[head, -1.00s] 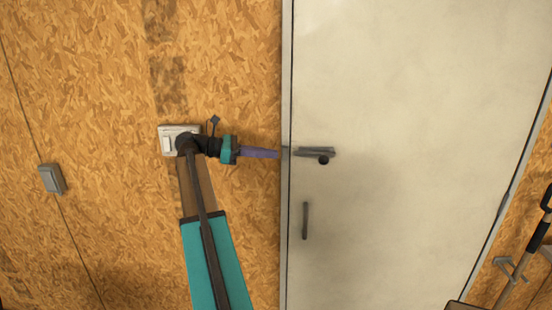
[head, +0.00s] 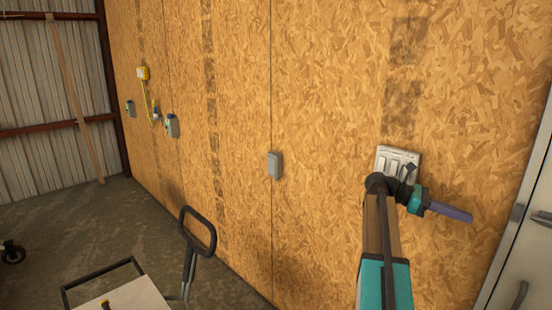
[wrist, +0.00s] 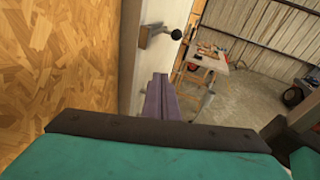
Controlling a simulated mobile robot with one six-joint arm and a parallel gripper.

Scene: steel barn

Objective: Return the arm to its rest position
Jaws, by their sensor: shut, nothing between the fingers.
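My arm reaches up at the right of the head view, in front of the chipboard wall. My gripper (head: 468,217) has purple fingers pressed together and points right and slightly down in that view, with nothing held. In the wrist view the shut fingers (wrist: 160,78) point away from the camera, below and beside a door handle (wrist: 152,32). I cannot tell the exact gap to the pale door (wrist: 138,75).
A white switch panel (head: 411,153) is on the wall just behind my wrist. A grey box (head: 275,165) is further left. A cart with a black handle (head: 198,232) stands lower left. A workbench (wrist: 205,62) stands beyond the door in the wrist view.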

